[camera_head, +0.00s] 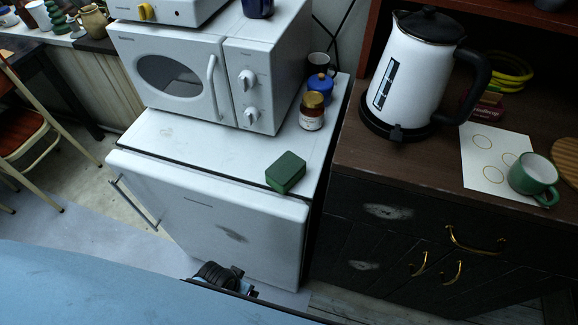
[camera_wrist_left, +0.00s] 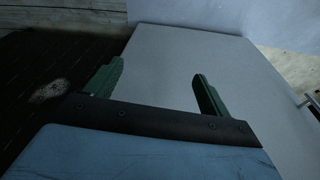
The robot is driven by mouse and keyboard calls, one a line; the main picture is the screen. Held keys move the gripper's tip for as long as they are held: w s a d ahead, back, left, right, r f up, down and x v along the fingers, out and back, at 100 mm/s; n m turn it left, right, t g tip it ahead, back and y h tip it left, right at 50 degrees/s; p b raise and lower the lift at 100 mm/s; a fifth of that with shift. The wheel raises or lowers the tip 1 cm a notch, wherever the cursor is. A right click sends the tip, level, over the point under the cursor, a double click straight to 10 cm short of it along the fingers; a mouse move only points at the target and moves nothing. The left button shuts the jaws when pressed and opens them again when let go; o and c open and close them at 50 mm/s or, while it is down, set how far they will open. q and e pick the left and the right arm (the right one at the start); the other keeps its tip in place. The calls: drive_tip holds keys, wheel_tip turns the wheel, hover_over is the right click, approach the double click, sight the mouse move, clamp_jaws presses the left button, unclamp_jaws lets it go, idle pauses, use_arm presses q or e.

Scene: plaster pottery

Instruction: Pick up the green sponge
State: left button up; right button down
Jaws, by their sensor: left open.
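The green sponge (camera_head: 286,172) is a small dark green block. It lies on top of the white fridge (camera_head: 225,235), near the front right edge of its top. The sponge does not show in the left wrist view. My left gripper (camera_wrist_left: 157,88) shows in the left wrist view with its two green fingers spread wide apart and nothing between them. The white fridge surface (camera_wrist_left: 175,60) lies beyond the fingers. In the head view the fingers cannot be made out. My right gripper is in neither view.
A white microwave (camera_head: 215,70) stands behind the sponge. A brown jar (camera_head: 312,112) and a blue jar (camera_head: 320,86) stand behind it to the right. The dark cabinet (camera_head: 430,225) on the right bears a kettle (camera_head: 415,70) and a green mug (camera_head: 533,175). The fridge top's front left is clear.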

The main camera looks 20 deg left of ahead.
use_arm(q)
drive_tip(key=w+d+r+h+p, duration=0.15)
drive_tip(key=w+r, duration=0.25)
drive_tip(key=r, duration=0.4)
drive_tip(key=w+d+r+y, duration=0.1)
drive_tip(key=w+d+r, duration=0.2)
drive_tip(key=r, duration=0.4)
wheel_tip(320, 180, up, 26)
drive_tip(key=m+g+y+p, duration=0.1)
drive_tip(key=m+g+p, duration=0.1)
drive_tip(key=m, duration=0.1)
hover_over(287, 165)
drive_tip(key=f, duration=0.3)
drive_tip(key=f+b, duration=0.1)
drive_tip(key=f, duration=0.3)
drive_tip(key=shift+s+d, duration=0.15)
drive_tip(key=shift+s, duration=0.05)
drive_tip(key=shift+w+f+b, duration=0.2)
drive_tip(key=shift+f+b, duration=0.15)
drive_tip(key=shift+f, duration=2.65)
drive_tip(key=c, duration=1.1)
